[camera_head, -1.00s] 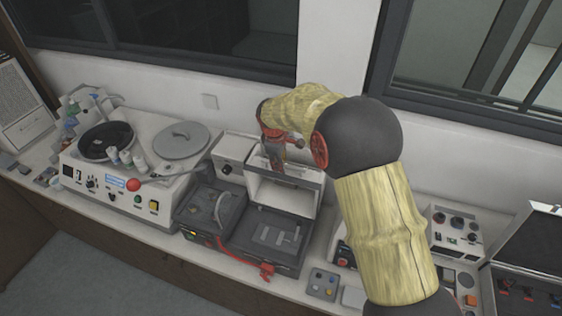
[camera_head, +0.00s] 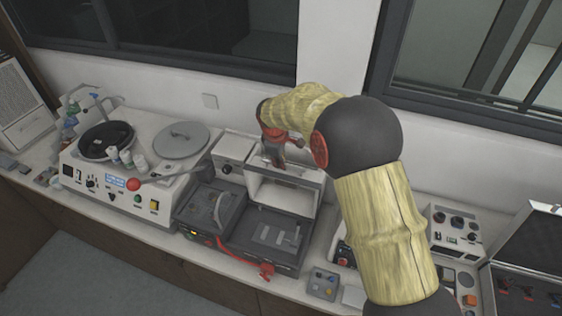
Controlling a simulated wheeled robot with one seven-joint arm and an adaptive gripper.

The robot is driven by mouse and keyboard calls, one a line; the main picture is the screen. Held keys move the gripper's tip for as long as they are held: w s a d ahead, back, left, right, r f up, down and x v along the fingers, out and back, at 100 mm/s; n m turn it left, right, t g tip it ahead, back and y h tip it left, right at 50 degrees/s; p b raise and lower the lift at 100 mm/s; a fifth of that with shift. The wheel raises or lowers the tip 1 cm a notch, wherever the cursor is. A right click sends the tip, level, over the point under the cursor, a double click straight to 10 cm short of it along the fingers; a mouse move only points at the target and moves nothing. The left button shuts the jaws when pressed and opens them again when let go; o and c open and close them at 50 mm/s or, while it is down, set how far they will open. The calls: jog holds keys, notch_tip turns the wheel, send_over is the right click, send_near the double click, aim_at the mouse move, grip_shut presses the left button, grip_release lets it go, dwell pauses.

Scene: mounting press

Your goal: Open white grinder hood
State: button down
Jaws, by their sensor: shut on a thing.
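The white grinder hood (camera_head: 283,197) stands raised and tilted back over the dark grinder base (camera_head: 265,238), with its hollow inside facing the front. The grinder's dark bed with its metal fixture shows below it. My gripper (camera_head: 275,160) is at the top edge of the hood, left of its middle, and is shut on the hood. The fingertips are small and partly hidden at the hood's edge, so the exact contact is unclear. My arm comes in from the right.
A white polishing machine (camera_head: 130,188) with a round lid stands to the left. A red clamp-like part (camera_head: 266,271) lies at the grinder's front edge. A small button box (camera_head: 323,284) is to its right. A wall and window are close behind.

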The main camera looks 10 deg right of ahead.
jog(key=s+a, duration=0.1)
jog(key=s+b, duration=0.1)
jog(key=s+a+b, duration=0.1)
jog(key=s, duration=0.1)
jog(key=shift+a+f, duration=0.15)
jog(key=shift+a, duration=0.15)
jog(key=c, duration=2.2)
grip_release()
jog(key=o, duration=0.3)
